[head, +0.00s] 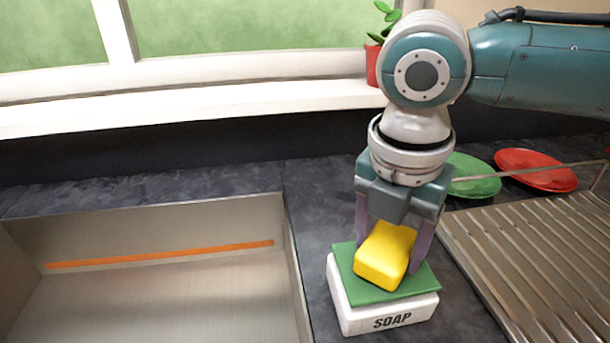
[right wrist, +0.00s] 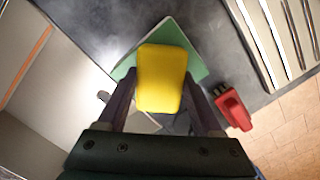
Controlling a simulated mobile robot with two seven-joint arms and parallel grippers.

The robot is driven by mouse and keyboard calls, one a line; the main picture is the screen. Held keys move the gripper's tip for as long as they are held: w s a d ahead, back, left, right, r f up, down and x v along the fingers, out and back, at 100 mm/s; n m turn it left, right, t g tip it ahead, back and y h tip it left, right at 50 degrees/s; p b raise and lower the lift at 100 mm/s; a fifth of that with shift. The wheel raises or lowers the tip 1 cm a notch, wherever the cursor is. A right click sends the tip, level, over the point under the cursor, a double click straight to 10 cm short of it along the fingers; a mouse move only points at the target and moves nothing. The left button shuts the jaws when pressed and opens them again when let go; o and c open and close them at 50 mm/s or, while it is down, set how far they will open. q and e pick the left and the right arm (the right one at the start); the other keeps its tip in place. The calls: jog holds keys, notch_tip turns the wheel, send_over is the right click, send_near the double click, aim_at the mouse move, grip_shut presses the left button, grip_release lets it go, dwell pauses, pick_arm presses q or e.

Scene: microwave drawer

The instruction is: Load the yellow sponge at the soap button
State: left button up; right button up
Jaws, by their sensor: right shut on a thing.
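The yellow sponge (head: 385,256) is held between the fingers of my right gripper (head: 392,240), which is shut on it. In the head view the sponge is at the green top pad (head: 352,288) of the white soap box (head: 388,318), which reads SOAP. I cannot tell whether the sponge presses on the pad or is just above it. In the right wrist view the sponge (right wrist: 162,78) sits between the two fingers, over the green pad (right wrist: 190,52). My left gripper is not in view.
A metal sink (head: 150,290) with an orange stripe lies to the left. A ribbed drainer (head: 530,250) is to the right. Green (head: 474,176) and red (head: 536,168) plates lie behind it. A red pot (head: 373,66) stands on the sill. A red object (right wrist: 233,109) shows in the wrist view.

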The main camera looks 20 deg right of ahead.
aim_at(392, 239)
jog(key=shift+f, duration=0.35)
jog(key=shift+f+b, duration=0.4)
jog(key=shift+f, duration=0.1)
dwell(0.7)
dwell(0.6)
jog(key=shift+f+p, duration=0.1)
jog(key=shift+p, duration=0.2)
dwell(1.1)
notch_tip(392, 239, up, 2)
jog(key=p, duration=0.2)
jog(key=shift+r+p, duration=0.25)
jog(key=shift+p, duration=0.15)
notch_tip(392, 239, up, 5)
jog(key=p, duration=0.5)
jog(key=shift+f, duration=0.15)
